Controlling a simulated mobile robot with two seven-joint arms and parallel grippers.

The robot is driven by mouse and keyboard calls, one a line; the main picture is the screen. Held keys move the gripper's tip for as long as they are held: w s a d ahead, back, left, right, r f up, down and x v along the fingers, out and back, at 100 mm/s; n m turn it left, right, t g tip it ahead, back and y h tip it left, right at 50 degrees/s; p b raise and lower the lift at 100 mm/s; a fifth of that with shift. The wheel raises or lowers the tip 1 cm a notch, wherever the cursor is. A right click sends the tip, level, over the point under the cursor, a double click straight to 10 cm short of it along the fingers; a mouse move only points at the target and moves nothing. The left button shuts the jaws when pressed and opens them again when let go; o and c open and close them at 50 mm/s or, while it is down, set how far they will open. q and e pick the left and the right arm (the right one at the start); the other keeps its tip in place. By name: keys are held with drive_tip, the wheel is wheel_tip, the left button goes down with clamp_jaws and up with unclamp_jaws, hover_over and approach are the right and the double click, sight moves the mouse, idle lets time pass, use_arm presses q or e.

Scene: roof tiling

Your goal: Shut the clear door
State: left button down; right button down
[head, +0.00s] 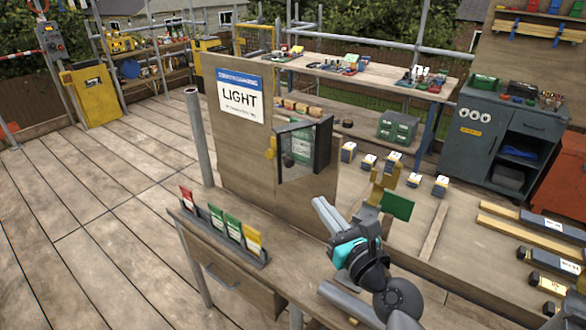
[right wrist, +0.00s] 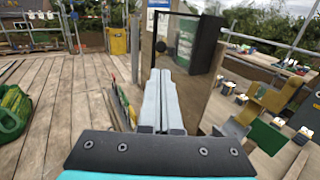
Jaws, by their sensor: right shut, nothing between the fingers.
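The clear door (head: 296,168) is a see-through pane with a dark frame and a round black knob. It sits on a black box on the upright wooden board, and a green and white object shows behind it. The door appears to stand open, away from the box; how far is hard to tell. In the right wrist view the clear door (right wrist: 172,30) rises just beyond the fingertips. My right gripper (head: 317,202) is shut and empty, below and in front of the door. Its fingers (right wrist: 163,76) point towards the door; contact cannot be made out. My left gripper is out of view.
The board carries a LIGHT sign (head: 240,98) and a yellow part (head: 271,148). A rack of coloured packets (head: 235,234) stands on the bench in front. A green card (head: 397,205) and small boxes lie right of my gripper.

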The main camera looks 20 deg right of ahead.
sight(290, 165)
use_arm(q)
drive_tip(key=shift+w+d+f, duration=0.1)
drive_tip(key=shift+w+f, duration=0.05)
use_arm(e)
drive_tip(key=w, duration=0.4)
drive_tip(key=w+a, duration=0.1)
drive_tip(key=w, duration=0.3)
drive_tip(key=w+a, duration=0.1)
drive_tip(key=w, duration=0.3)
drive_tip(key=shift+w+r, duration=0.1)
drive_tip(key=shift+w, duration=0.3)
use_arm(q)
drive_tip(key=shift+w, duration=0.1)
use_arm(e)
drive_tip(key=shift+w+d, duration=0.1)
